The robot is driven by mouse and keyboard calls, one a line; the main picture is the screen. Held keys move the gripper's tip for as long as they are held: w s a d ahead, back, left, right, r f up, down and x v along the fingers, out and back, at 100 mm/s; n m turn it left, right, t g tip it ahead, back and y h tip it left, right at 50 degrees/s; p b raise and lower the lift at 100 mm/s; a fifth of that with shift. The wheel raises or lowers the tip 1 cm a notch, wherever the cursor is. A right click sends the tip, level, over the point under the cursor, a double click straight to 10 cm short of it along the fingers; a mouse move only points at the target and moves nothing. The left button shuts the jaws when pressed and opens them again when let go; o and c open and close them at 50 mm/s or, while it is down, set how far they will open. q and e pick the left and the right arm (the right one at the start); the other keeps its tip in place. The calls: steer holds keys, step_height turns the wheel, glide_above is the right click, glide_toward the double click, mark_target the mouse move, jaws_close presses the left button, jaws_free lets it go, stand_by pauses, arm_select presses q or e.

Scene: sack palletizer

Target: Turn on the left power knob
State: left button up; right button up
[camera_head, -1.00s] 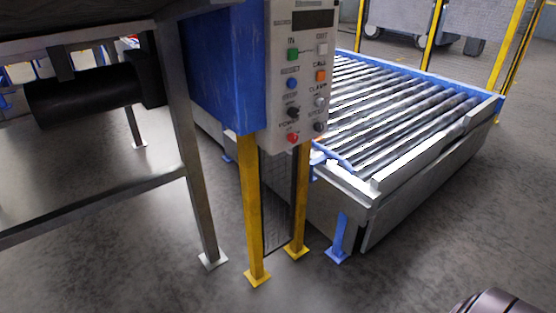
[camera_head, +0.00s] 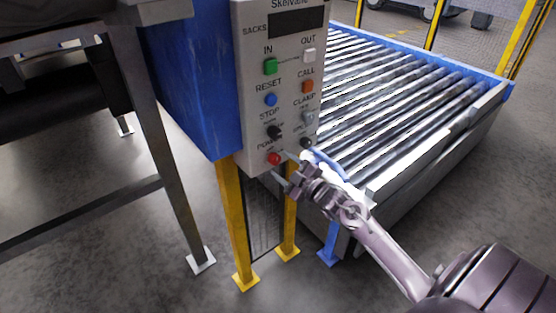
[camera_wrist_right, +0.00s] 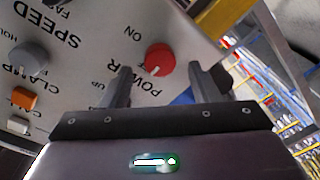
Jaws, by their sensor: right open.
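The control panel (camera_head: 290,75) is a white plate on a blue cabinet. The red power knob (camera_head: 274,159) sits low in its left column, under the POWER label. It is also clear in the right wrist view (camera_wrist_right: 159,59), where the lettering is upside down and ON stands above the knob. My right gripper (camera_head: 283,168) is open and empty, just in front of the panel at the knob. In the wrist view its two fingers (camera_wrist_right: 160,68) stand either side of the knob; I cannot tell whether they touch it. My left gripper is out of view.
A black knob (camera_head: 275,132) sits just above the red one, and another black knob (camera_head: 306,143) is to its right. Yellow legs (camera_head: 235,220) hold the cabinet. A roller conveyor (camera_head: 400,105) lies to the right, a metal frame (camera_head: 155,140) to the left.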

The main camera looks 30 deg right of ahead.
mark_target(275, 159)
steer(key=shift+w, duration=1.15)
steer(key=shift+w+a, duration=0.15)
steer(key=shift+w, duration=0.15)
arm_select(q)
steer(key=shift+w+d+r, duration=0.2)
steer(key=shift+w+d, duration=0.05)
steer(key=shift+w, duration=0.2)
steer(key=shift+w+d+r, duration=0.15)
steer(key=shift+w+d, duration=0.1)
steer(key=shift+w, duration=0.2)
arm_select(e)
steer(key=shift+f, duration=0.1)
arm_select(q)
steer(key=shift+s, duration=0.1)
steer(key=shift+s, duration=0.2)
arm_select(e)
steer(key=c, duration=1)
